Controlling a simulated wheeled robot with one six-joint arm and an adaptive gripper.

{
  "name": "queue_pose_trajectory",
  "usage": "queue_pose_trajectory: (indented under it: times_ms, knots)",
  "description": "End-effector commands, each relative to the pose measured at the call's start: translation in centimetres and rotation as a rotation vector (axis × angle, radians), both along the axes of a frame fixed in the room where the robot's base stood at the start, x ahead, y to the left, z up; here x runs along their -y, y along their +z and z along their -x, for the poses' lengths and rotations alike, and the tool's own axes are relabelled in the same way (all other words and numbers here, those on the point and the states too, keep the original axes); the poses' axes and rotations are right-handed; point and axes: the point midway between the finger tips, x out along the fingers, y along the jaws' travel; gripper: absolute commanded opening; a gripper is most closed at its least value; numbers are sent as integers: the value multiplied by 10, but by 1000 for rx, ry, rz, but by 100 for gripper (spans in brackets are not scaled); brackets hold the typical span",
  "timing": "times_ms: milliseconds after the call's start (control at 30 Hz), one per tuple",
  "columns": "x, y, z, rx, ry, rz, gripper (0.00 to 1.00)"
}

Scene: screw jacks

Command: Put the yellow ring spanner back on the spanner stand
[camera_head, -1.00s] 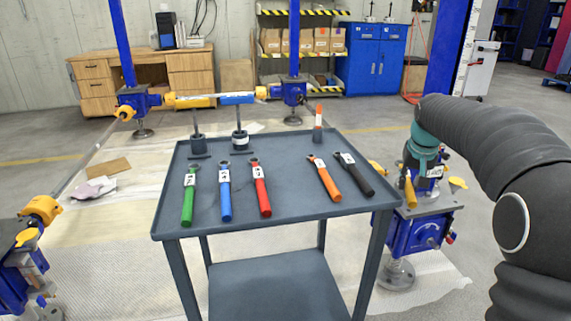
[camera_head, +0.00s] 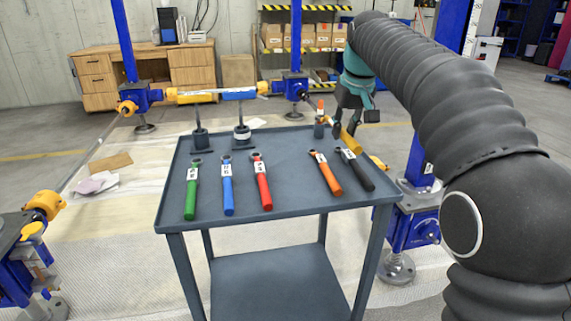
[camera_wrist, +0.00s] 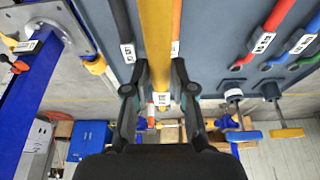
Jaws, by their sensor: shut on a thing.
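My gripper (camera_head: 346,128) is over the back right corner of the grey trolley top (camera_head: 290,200). It is shut on the yellow ring spanner (camera_head: 350,142). In the wrist view the yellow spanner (camera_wrist: 157,40) runs up from between the fingers (camera_wrist: 160,92), with a white label near the grip. Its far end is cut off by the frame. The trolley top seems to be the spanner stand. Green (camera_head: 191,195), blue (camera_head: 228,190), red (camera_head: 263,185), orange (camera_head: 328,175) and black (camera_head: 356,170) spanners lie there in a row, with a wide gap between red and orange.
Two dark upright posts (camera_head: 200,138) (camera_head: 241,136) stand at the trolley's back edge. An orange-tipped piece (camera_head: 319,122) stands at the back right, close to my gripper. Blue screw jacks (camera_head: 410,222) stand around the trolley.

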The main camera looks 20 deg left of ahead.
Motion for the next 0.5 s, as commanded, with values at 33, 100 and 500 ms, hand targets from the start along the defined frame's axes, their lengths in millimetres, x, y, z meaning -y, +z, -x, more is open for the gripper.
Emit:
queue_pose_trajectory:
  times_ms: [33, 100, 500]
  knots:
    - [-8, -5, 4, 0, 4, 0, 0]
    - [-20, -13, 9, 0, 5, 1, 0]
    - [-87, -57, 37, 0, 3, 0, 0]
